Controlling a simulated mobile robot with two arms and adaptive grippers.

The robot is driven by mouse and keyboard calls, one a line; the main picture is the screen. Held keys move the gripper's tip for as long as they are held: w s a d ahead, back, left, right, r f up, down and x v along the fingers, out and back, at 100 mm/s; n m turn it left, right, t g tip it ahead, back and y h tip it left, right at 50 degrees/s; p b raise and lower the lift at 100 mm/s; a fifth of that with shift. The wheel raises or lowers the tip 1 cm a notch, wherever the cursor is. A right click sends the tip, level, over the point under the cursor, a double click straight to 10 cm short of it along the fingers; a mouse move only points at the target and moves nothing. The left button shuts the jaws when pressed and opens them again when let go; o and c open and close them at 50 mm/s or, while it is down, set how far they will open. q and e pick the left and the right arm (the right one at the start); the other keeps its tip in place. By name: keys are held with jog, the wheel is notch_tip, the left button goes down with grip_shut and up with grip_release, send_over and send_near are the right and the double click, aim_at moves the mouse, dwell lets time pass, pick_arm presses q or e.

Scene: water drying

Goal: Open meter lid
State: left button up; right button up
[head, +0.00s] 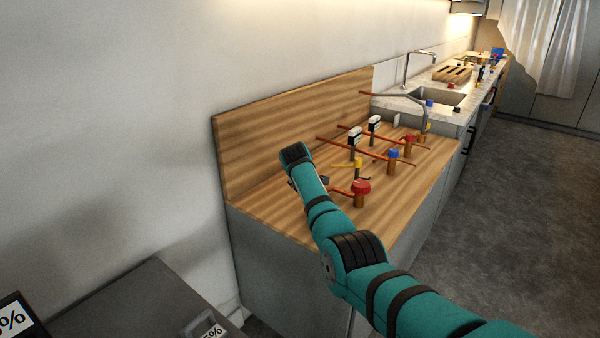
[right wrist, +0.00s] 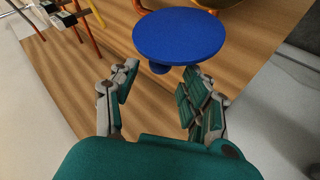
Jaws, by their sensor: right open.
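Two small meters with white upper parts stand on pipes on the wooden counter in the head view, a nearer one (head: 355,134) and a farther one (head: 375,122). They also show small at the upper left corner of the right wrist view, one of them a white and dark block (right wrist: 62,17). I cannot tell whether their lids are open or shut. My right gripper (right wrist: 161,72) is open and empty, its two fingers apart. A round blue valve knob (right wrist: 180,36) is just beyond the fingertips. The meters are off to the gripper's left. My left gripper is not in view.
The wooden counter (head: 285,212) has a wooden back panel (head: 290,120). Copper pipes with a red knob (head: 361,187), a blue knob (head: 393,154) and yellow handles stand close together there. A sink (head: 437,96) lies beyond. The floor at right is clear.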

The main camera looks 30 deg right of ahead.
jog(key=v, duration=1)
jog(key=shift+a, duration=0.2)
jog(key=shift+r, duration=0.1)
